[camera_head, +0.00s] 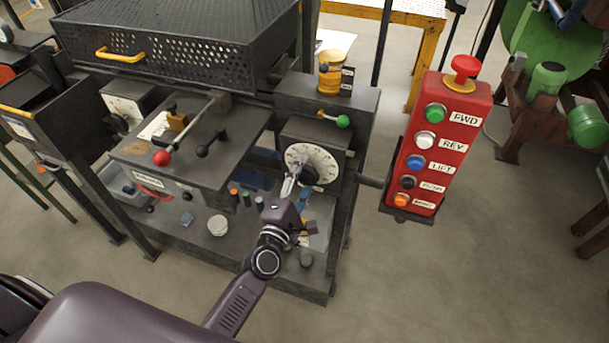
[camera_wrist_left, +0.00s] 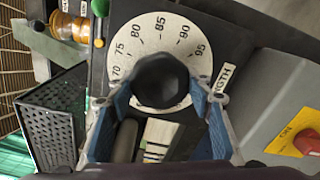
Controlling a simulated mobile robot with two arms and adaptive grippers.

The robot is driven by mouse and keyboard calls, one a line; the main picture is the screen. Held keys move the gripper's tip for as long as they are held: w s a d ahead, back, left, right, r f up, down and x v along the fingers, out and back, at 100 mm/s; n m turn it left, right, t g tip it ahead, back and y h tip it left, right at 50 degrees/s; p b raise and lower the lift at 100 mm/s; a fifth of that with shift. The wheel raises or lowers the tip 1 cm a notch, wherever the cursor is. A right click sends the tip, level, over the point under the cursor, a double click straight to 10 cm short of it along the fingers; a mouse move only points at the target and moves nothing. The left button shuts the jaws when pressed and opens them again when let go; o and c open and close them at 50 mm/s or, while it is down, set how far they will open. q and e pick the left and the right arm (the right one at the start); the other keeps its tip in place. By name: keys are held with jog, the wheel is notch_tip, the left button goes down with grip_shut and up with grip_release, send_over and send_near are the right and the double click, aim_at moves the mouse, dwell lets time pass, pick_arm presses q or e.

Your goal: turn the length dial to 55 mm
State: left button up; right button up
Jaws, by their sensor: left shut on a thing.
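The length dial shows in the head view as a white disc (camera_head: 318,156) with a black knob (camera_head: 312,175) on the dark machine front. In the left wrist view the disc (camera_wrist_left: 150,28) shows numbers from 70 to 95, with 85 near the top. A label at its right partly reads "LENGTH". My left gripper (camera_head: 297,180) reaches the dial from below. In the left wrist view its blue fingers (camera_wrist_left: 160,95) stand on both sides of the black knob (camera_wrist_left: 161,80), shut on it. The lower part of the scale is hidden and I see no clear index mark. My right gripper is not in view.
A red push-button box (camera_head: 440,145) stands right of the dial. A small lever with a green ball (camera_head: 342,121) sits above the dial, near a yellow cylinder (camera_head: 332,75). A red-ball lever (camera_head: 162,158) is on the left. Open floor lies at the lower right.

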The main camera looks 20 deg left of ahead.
pick_arm(q)
jog(key=shift+n, duration=0.3)
jog(key=o, duration=1.2)
jog(key=shift+c, duration=0.2)
jog(key=s, duration=1.2)
jog(key=shift+a, duration=0.25)
